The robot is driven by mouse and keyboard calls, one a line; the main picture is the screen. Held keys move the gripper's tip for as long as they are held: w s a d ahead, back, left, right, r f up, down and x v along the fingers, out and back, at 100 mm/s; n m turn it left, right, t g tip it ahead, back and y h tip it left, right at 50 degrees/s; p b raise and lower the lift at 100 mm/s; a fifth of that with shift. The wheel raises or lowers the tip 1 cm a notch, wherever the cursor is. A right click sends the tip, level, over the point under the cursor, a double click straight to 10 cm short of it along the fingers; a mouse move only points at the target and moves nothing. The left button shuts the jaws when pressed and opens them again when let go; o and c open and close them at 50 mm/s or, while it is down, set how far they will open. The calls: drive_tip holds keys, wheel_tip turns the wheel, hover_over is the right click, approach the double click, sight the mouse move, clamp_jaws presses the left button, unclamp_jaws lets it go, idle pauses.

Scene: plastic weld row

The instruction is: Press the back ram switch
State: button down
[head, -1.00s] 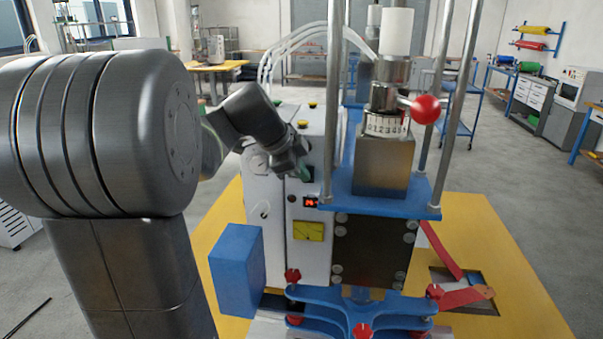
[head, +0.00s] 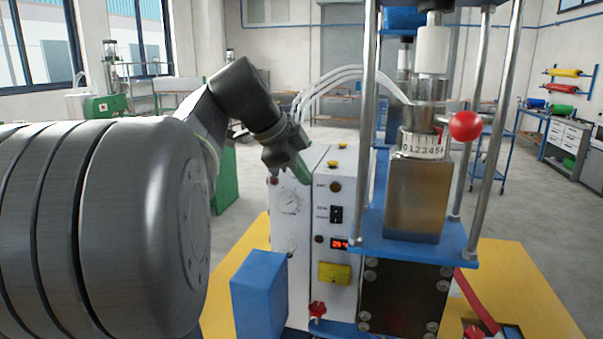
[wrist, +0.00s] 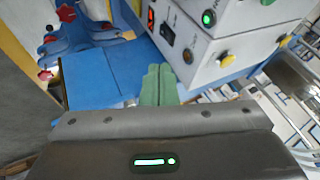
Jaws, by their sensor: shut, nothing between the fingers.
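A white control box (head: 313,217) stands left of the press. Its front panel carries a black rocker switch (head: 336,214) beside small lettering I cannot read, with a dark round button above it. Two yellow buttons (head: 332,164) (head: 342,146) sit on its top. I cannot tell which of these is the back ram switch. My gripper (head: 304,169) is shut and empty, its green fingers pointing down near the box's upper front-left edge, apart from the rocker. The wrist view shows the closed green fingers (wrist: 159,85) and a dark panel control (wrist: 188,57) beyond them. Contact cannot be told.
A lit red display (head: 340,244) and a yellow panel (head: 334,273) sit lower on the box. A blue block (head: 260,295) stands in front. Steel columns (head: 369,120) and a red ball-ended lever (head: 466,125) rise at the right. White hoses (head: 335,78) arch behind.

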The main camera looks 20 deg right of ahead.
sight(336, 216)
drive_tip(key=shift+a+r, duration=0.15)
drive_tip(key=s+f+p, duration=0.3)
drive_tip(key=f, duration=0.1)
drive_tip(key=shift+a, duration=0.3)
idle(0.3)
drive_tip(key=shift+f, duration=0.1)
drive_tip(key=p+x, duration=0.1)
drive_tip(key=x, duration=0.2)
drive_tip(key=w+p+x, duration=0.1)
drive_tip(key=x, duration=0.3)
drive_tip(key=d+r+p+x, duration=0.1)
drive_tip(key=x, duration=0.3)
drive_tip(key=shift+w+d+f, duration=0.1)
drive_tip(key=shift+w, duration=0.3)
drive_tip(key=shift+w+d+f+p, duration=0.15)
drive_tip(key=shift+w+d+p, duration=0.3)
drive_tip(key=shift+w, duration=0.1)
